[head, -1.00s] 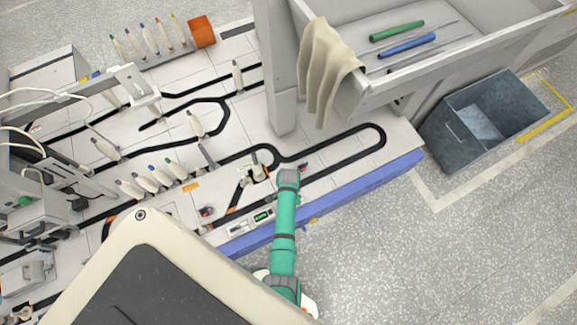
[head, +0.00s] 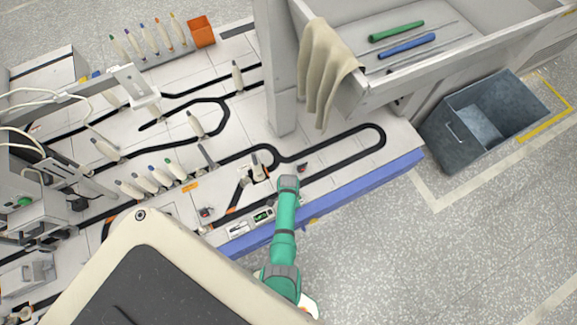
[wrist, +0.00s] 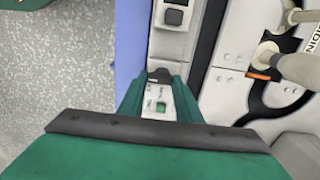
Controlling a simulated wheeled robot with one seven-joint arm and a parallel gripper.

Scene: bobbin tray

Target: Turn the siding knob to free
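A narrow control panel (head: 238,229) lies along the front of the bench, with a lit green window. In the wrist view the panel (wrist: 149,92) runs between my gripper's two green fingers, with small lettering beside the green window (wrist: 160,107). A dark part (wrist: 160,75) sits between the fingertips at the panel's far end; I cannot tell for certain whether it is the siding knob. My gripper (wrist: 160,85) has its fingers apart, over the panel; contact is unclear. In the head view my wrist (head: 288,183) hides the fingers. A partly cut-off siding label (wrist: 313,35) shows at right.
A pale bobbin on a dark carrier (head: 257,170) stands on the track just left of my wrist. A dark square part (wrist: 174,17) sits beyond the fingers. A blue front edge (head: 375,178) borders the bench. A grey bin (head: 452,140) stands right.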

